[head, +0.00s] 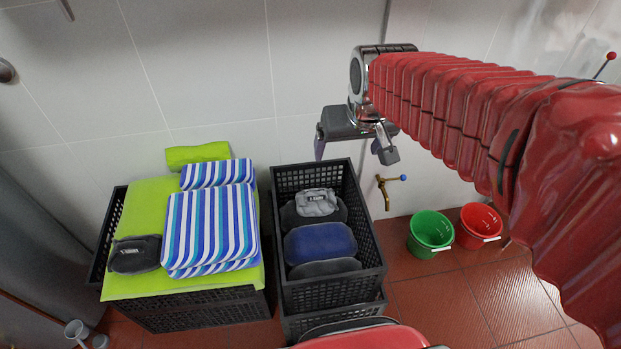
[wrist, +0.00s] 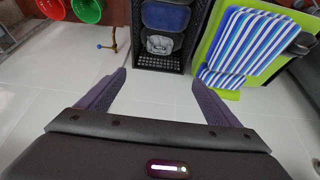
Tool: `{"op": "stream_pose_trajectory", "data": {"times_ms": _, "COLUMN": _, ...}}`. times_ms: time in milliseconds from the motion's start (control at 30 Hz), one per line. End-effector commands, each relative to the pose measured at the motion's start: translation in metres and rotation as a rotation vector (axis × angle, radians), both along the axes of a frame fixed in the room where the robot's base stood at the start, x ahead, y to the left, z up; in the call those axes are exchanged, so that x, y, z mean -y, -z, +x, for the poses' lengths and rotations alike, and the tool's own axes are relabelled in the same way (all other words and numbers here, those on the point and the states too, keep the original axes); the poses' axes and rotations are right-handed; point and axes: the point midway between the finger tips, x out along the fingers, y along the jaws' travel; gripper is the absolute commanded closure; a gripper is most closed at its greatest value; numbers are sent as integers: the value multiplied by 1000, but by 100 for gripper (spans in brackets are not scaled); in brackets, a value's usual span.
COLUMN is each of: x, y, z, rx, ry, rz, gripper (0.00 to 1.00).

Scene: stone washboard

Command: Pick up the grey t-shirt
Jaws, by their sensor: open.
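A light grey folded cloth, which looks like the grey t-shirt (head: 317,203), lies on darker cloth at the far end of a black crate (head: 331,295). It also shows in the wrist view (wrist: 160,45), beyond the fingertips. My gripper (head: 354,152) is open and empty, held high near the tiled wall, above and a little beyond the crate's far end. In the wrist view my gripper (wrist: 158,80) shows two purple fingers spread apart, touching nothing. The lower part of the grey cloth is hidden in the crate.
The crate also holds a folded blue cloth (head: 320,243) and dark grey cloths. To the left, a striped towel (head: 210,226) and a dark grey bundle (head: 135,254) lie on a green towel. A brass tap (head: 384,191), a green bucket (head: 430,233) and a red bucket (head: 478,225) are at right.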

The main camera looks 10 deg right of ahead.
Motion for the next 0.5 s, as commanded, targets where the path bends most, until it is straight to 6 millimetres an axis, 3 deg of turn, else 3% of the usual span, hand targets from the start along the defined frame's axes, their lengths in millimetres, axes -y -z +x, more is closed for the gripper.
{"op": "stream_pose_trajectory", "data": {"times_ms": 500, "x": 0, "y": 58, "z": 106, "rx": -40, "ry": 4, "rz": 0, "gripper": 14}}
